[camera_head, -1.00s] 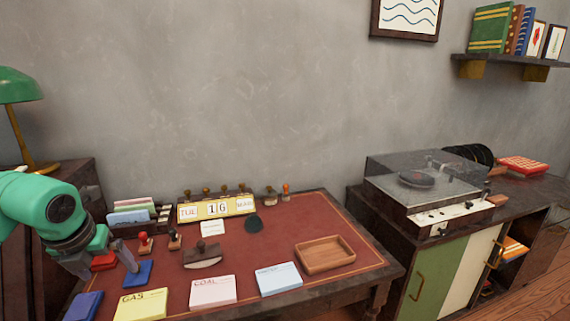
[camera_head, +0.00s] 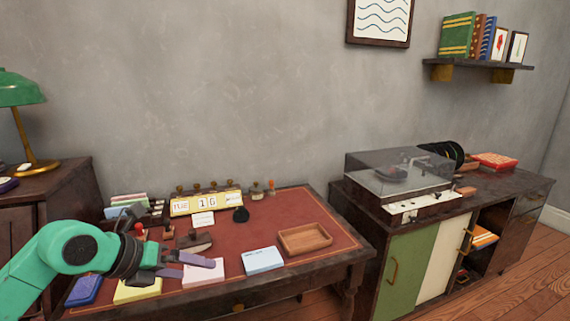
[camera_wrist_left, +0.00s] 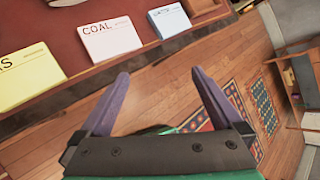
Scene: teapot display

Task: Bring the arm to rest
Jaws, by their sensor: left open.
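My left arm comes in from the left in the head view. The pink pad marked COAL (camera_wrist_left: 109,39) lies beyond the fingers. My right gripper does not show.
The desk holds a yellow pad (camera_head: 138,290), a blue-white pad (camera_head: 263,260), a wooden tray (camera_head: 305,239), a rocker blotter (camera_head: 194,241) and a calendar block (camera_head: 206,203). A record player (camera_head: 400,180) stands on the cabinet at right. A green lamp (camera_head: 20,90) stands at left.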

